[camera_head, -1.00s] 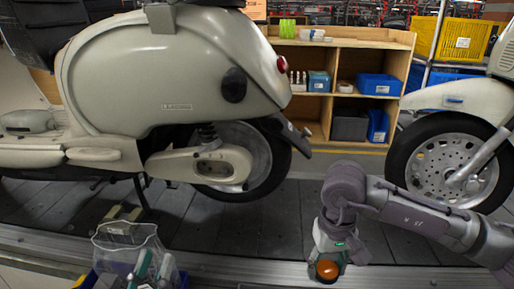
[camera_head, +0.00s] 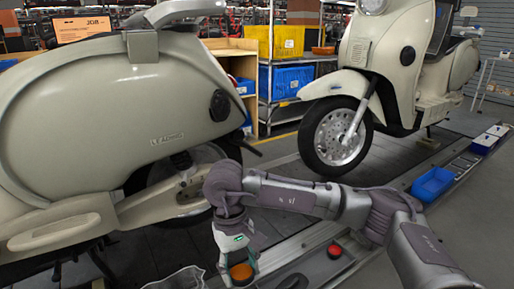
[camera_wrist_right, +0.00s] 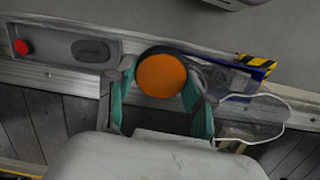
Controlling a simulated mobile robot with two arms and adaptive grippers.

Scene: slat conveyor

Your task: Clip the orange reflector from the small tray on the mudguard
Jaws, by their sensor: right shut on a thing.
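The round orange reflector (camera_head: 241,273) is held between the fingers of my right gripper (camera_head: 240,262), low in the head view. In the right wrist view the reflector (camera_wrist_right: 161,76) faces the camera between the teal fingers of the gripper (camera_wrist_right: 158,92). The gripper is in front of the near scooter's rear end, apart from it. The scooter's dark rear mudguard (camera_head: 248,148) shows only in part beside the rear wheel; my arm covers the area below it. I cannot tell which container is the small tray. My left gripper is not in view.
A red button (camera_head: 334,251) sits on the conveyor's edge rail, also seen in the right wrist view (camera_wrist_right: 21,47). A blue tray (camera_head: 433,185) lies farther along the edge. A clear bag (camera_wrist_right: 255,118) lies beside the gripper. A second scooter (camera_head: 335,140) stands behind.

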